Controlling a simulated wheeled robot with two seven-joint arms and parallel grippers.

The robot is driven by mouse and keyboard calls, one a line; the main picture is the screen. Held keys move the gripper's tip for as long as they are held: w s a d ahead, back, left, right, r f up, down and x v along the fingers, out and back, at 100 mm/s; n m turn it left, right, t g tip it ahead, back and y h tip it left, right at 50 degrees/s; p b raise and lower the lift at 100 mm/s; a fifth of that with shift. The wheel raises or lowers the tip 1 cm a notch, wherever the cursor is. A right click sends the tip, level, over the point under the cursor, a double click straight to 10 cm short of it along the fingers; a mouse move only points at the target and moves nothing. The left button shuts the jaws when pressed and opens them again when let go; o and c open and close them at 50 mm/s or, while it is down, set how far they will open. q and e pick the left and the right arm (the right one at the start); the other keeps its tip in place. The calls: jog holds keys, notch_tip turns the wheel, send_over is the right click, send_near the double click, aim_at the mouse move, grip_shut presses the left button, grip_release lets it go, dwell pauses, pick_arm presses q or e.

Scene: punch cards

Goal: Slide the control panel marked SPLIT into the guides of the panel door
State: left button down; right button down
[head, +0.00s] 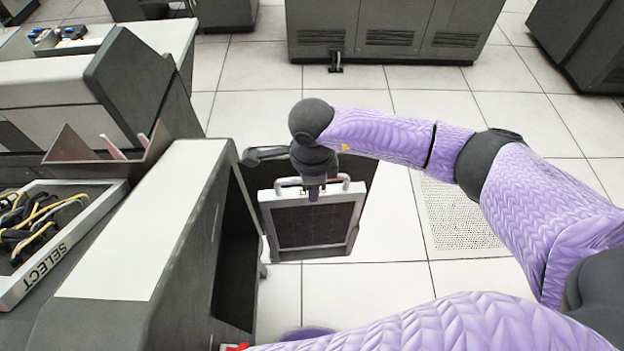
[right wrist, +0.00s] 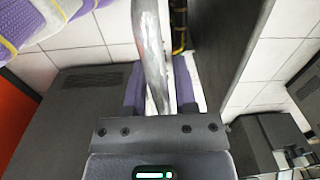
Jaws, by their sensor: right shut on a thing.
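A control panel (head: 310,226) with a pale frame, a dark gridded face and a pale handle hangs upright in the head view. No label can be read on it, so I cannot tell whether it is SPLIT. My right gripper (head: 313,192) is shut on its handle from above; in the right wrist view the fingers (right wrist: 160,92) are around a pale bar of the panel (right wrist: 150,45). The dark panel door (head: 362,176) stands open right behind the panel, which hides much of it. The guides are hidden, and I cannot tell whether the panel touches them. My left gripper is out of view.
A panel marked SELECT (head: 62,246), full of wires, lies on the machine at left. Near it is a brown bin (head: 98,160). The cabinet with a white top (head: 150,225) stands close left of the held panel. Grey cabinets (head: 385,28) stand behind. Tiled floor is clear at right.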

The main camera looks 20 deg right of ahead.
aim_at(312, 212)
notch_tip(312, 212, down, 4)
jog(key=b, duration=0.2)
jog(key=shift+r+b, duration=0.25)
jog(key=shift+b, duration=0.1)
